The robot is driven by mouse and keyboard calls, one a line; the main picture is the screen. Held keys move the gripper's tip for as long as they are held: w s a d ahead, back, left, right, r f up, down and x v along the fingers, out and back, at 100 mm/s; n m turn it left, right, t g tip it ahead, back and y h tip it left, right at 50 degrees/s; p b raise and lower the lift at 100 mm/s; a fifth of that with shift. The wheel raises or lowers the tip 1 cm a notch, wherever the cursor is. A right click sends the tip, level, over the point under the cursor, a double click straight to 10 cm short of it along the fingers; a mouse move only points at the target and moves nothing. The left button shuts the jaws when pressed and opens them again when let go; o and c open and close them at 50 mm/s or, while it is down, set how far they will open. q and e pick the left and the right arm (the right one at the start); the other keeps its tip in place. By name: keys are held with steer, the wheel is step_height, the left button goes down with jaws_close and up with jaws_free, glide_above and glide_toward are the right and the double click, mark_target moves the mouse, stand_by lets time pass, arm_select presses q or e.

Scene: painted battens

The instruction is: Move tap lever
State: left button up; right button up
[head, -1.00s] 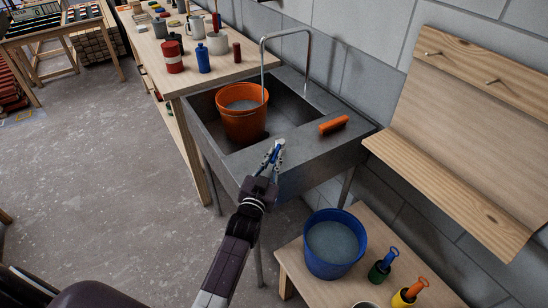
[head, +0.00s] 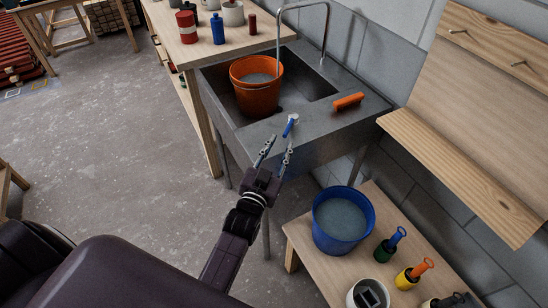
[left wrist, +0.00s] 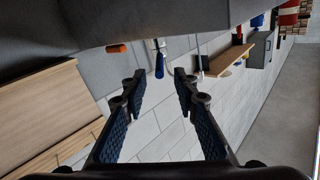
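The tap lever (head: 289,128) is a short blue handle on a pale base at the front rim of the grey sink (head: 322,118). It points toward the front edge. In the left wrist view the blue lever (left wrist: 159,66) hangs upside down, ahead of the gap between the fingers. My left gripper (head: 277,149) is open and empty, just in front of the sink and short of the lever. Its fingers stand wide apart in the left wrist view (left wrist: 159,88). A thin metal spout (head: 303,10) arches over the basin. My right gripper is not in view.
An orange bucket (head: 257,98) stands in the basin, and an orange block (head: 349,101) lies on the right rim. A blue bucket (head: 341,243) and several handled pots stand on a low wooden bench (head: 312,258) at right.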

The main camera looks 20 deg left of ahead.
arm_select(q)
steer(key=s, duration=0.5)
steer(key=shift+s+d, duration=0.1)
steer(key=shift+d, duration=0.1)
